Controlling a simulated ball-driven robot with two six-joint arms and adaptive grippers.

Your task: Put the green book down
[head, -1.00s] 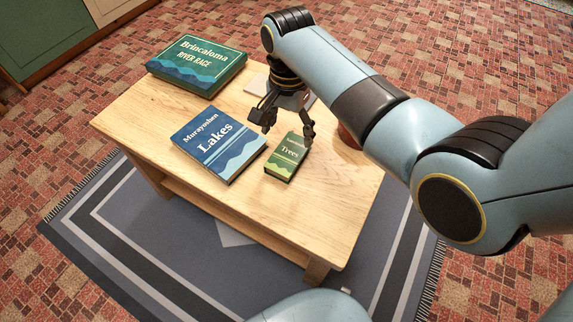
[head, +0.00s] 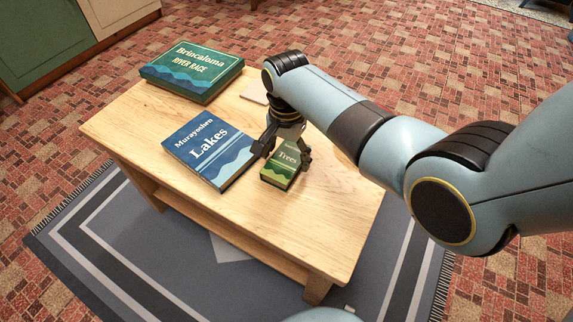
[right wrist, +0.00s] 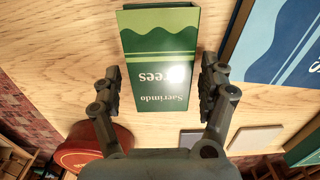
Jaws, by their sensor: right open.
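The green book (head: 279,174), titled "Trees", lies flat on the wooden table just right of the blue "Lakes" book. It also shows in the right wrist view (right wrist: 158,40), upside down. My right gripper (head: 281,163) is low over the book's far part, one finger on each side of it. In the right wrist view the fingers (right wrist: 163,75) stand apart, with gaps between them and the book's edges, so it is open. Its wrist hides part of the table behind. My left gripper is in neither view.
The blue "Lakes" book (head: 211,149) lies close to the left finger. A green "River Race" box (head: 192,72) sits at the table's far left corner. A red round object (right wrist: 95,145) stands near the gripper. The table's front right (head: 320,225) is clear.

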